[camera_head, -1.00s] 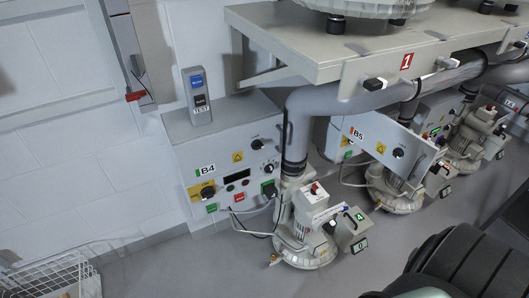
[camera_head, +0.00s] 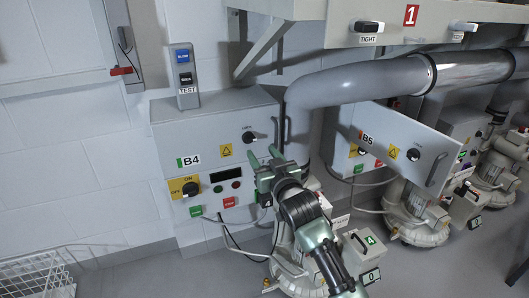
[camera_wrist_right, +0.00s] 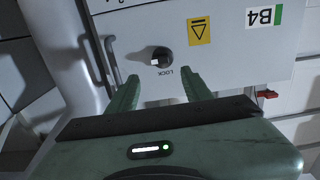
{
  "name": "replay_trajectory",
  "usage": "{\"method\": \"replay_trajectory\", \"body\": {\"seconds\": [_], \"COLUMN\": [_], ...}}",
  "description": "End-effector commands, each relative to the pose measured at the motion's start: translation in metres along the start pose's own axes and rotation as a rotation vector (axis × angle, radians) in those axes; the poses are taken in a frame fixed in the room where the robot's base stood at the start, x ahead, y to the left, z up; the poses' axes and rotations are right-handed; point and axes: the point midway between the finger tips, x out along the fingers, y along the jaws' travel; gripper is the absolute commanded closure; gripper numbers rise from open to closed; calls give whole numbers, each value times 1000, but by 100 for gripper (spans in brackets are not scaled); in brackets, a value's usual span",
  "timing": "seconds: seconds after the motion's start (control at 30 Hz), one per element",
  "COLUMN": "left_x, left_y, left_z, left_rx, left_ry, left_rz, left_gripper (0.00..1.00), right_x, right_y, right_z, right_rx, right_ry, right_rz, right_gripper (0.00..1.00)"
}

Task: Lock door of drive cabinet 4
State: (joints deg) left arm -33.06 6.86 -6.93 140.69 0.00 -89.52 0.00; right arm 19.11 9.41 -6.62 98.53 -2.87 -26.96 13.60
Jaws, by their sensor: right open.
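The drive cabinet labelled B4 (camera_head: 200,125) is a grey wall box, and its front door looks closed. Its black LOCK knob (camera_head: 249,137) sits at the upper right of the door; it also shows in the right wrist view (camera_wrist_right: 162,58). My right gripper (camera_head: 266,160) is open and empty, in front of the cabinet's right side, below the knob in the head view. In the right wrist view the two green fingers (camera_wrist_right: 160,82) point toward the knob, which lies just beyond and between their tips, apart from them. My left gripper is not in view.
A thick grey pipe (camera_head: 350,85) runs close to the cabinet's right. Cabinet B5 (camera_head: 395,140) has its door standing open further right. A blower (camera_head: 300,270) stands below. The TEST box (camera_head: 184,75) is above B4. Floor at lower left is free besides a white wire basket (camera_head: 38,275).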

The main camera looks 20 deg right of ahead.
Motion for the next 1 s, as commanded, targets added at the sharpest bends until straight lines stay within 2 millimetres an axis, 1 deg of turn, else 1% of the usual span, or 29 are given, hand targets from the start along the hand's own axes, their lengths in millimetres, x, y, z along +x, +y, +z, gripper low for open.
{"method": "replay_trajectory", "body": {"seconds": [0.17,0.3,0.43,0.6,0.83,0.87,0.9,0.97,1.0], "left_x": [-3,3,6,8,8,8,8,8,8], "left_y": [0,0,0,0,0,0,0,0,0], "left_z": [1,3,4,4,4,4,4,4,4], "left_rx": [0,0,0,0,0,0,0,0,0], "left_ry": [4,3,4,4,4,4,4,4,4], "left_rz": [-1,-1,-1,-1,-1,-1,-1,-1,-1], "left_gripper": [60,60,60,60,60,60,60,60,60], "right_x": [24,47,64,74,75,75,75,75,75], "right_y": [0,0,0,0,0,0,0,0,0], "right_z": [0,0,1,0,0,0,0,0,0], "right_rx": [0,0,0,0,0,0,0,0,0], "right_ry": [2,0,-2,-1,-1,-1,-1,-2,-2], "right_rz": [0,0,-1,-1,-1,-1,-1,-1,-1], "right_gripper": [50,50,50,50,50,53,64,81,92]}}
